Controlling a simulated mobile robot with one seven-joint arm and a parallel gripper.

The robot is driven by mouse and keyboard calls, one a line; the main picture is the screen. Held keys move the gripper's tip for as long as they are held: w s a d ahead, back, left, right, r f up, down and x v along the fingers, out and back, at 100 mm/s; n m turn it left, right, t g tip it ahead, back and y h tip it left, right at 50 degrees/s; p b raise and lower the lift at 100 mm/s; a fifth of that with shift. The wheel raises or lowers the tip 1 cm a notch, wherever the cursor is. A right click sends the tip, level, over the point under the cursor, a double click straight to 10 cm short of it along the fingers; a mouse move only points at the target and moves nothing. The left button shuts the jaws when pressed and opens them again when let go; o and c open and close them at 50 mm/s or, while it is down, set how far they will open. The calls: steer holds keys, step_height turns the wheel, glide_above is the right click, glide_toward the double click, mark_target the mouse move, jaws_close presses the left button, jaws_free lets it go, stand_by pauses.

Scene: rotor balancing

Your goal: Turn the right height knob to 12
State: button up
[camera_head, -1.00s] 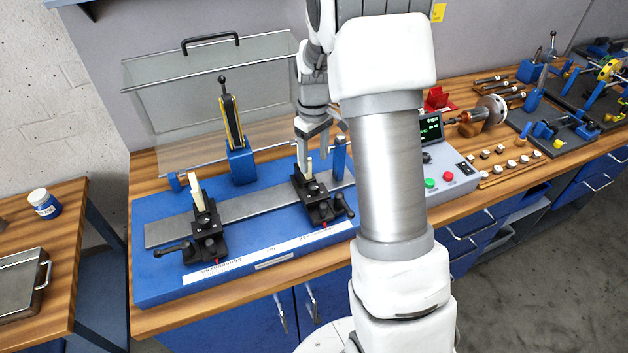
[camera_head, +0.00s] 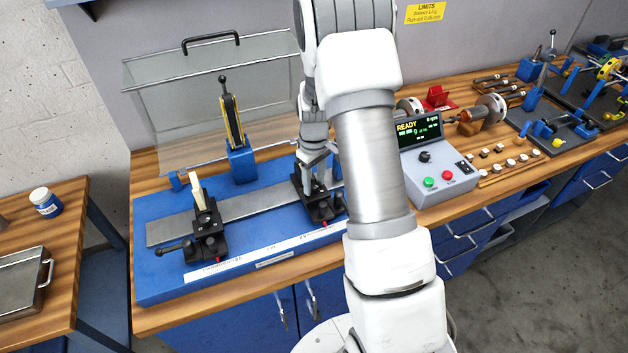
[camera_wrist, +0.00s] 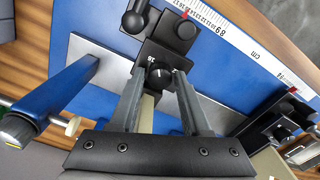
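The right support (camera_head: 322,208) is a black stand on the steel rail, and its lever handle is partly hidden behind my arm. Its height knob (camera_wrist: 160,73) is a small dark round knob with a white pointer line, seen in the wrist view. My gripper (camera_wrist: 162,76) points down over this support, with one finger on each side of the knob. The fingers stand apart; I cannot tell if they touch the knob. In the head view my gripper (camera_head: 316,183) hides the knob.
The left support (camera_head: 207,232) stands on the same rail (camera_head: 170,229) over the blue base (camera_head: 160,285), which carries a ruler strip. A blue post (camera_wrist: 30,118) is close to my gripper. A console (camera_head: 437,165) reads READY. A clear raised cover (camera_head: 200,100) stands behind.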

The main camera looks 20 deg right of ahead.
jaws_close()
steer(key=m+b, duration=0.2)
steer(key=m, duration=0.2)
steer(key=shift+m, duration=0.4)
steer(key=m+b, duration=0.1)
steer(key=m, duration=0.4)
steer(key=shift+m, duration=0.4)
stand_by(0.4)
steer(key=shift+o, duration=2)
jaws_free()
